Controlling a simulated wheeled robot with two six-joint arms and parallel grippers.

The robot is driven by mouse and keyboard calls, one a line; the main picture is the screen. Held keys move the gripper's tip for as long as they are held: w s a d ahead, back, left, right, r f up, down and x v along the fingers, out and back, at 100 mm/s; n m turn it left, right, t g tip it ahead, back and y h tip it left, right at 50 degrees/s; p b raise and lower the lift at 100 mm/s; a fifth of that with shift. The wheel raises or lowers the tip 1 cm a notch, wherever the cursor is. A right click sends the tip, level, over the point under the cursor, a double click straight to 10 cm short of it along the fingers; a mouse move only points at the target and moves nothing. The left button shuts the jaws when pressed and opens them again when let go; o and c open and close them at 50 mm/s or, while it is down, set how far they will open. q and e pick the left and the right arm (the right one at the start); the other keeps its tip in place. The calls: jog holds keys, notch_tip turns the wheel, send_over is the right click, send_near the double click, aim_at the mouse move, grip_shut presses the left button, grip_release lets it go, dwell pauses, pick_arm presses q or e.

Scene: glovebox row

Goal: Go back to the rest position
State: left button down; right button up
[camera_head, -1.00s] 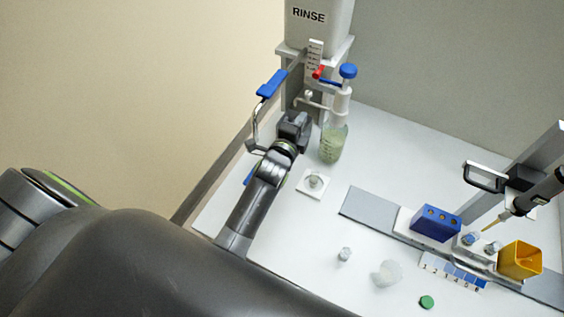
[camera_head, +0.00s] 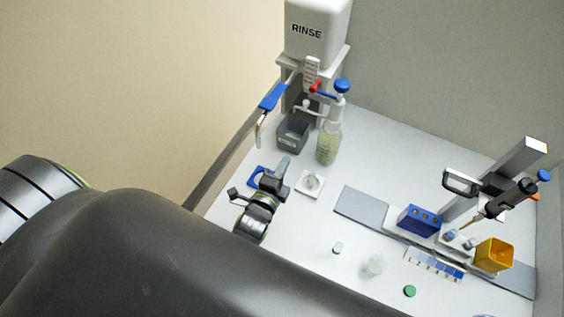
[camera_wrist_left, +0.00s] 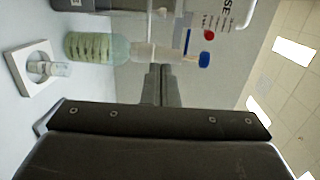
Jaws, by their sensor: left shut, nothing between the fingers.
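My left gripper (camera_head: 283,164) is over the left part of the white bench in the head view, its arm coming in from the lower left. Its fingers are together with nothing between them. In the left wrist view the closed fingers (camera_wrist_left: 160,85) point away from the camera, toward the rinse stand. They look clear of the bottle and the white holder. My right gripper is not in view.
The rinse tank (camera_head: 318,30) stands at the back, with a blue lever (camera_head: 270,97), a dark bin (camera_head: 292,133) and a green-liquid bottle (camera_head: 329,145) below. A white holder (camera_head: 310,183) is right of the gripper. A blue rack (camera_head: 419,221) and yellow container (camera_head: 493,255) stand farther right.

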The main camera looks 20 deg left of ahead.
pick_arm(q)
jog(key=shift+s, duration=0.5)
jog(key=s+a+n+g+y, duration=0.2)
jog(key=s+a+n+g, duration=0.45)
jog(key=a+n, duration=0.35)
jog(key=s+a+r+n+g, duration=0.1)
jog(key=s+r+n+g, duration=0.1)
jog(key=s+n+g, duration=0.35)
jog(key=s+r+n+g, duration=0.2)
jog(key=s+n, duration=0.1)
jog(key=s, duration=0.6)
notch_tip(320, 180, down, 31)
jog(key=a+h+b, duration=0.1)
jog(key=a+b, duration=0.1)
jog(key=b, duration=0.5)
jog(key=s+f+g+b, duration=0.1)
jog(key=s+f+b, duration=0.2)
jog(key=s+f, duration=0.4)
jog(key=s+d+f+g+b, duration=0.1)
jog(key=s+f+b, duration=0.2)
jog(key=s+f, duration=0.5)
notch_tip(320, 180, down, 8)
jog(key=shift+s+d+r+h+b, duration=0.1)
jog(key=shift+s+d+h+b, duration=0.05)
jog(key=shift+d+h+b, duration=0.15)
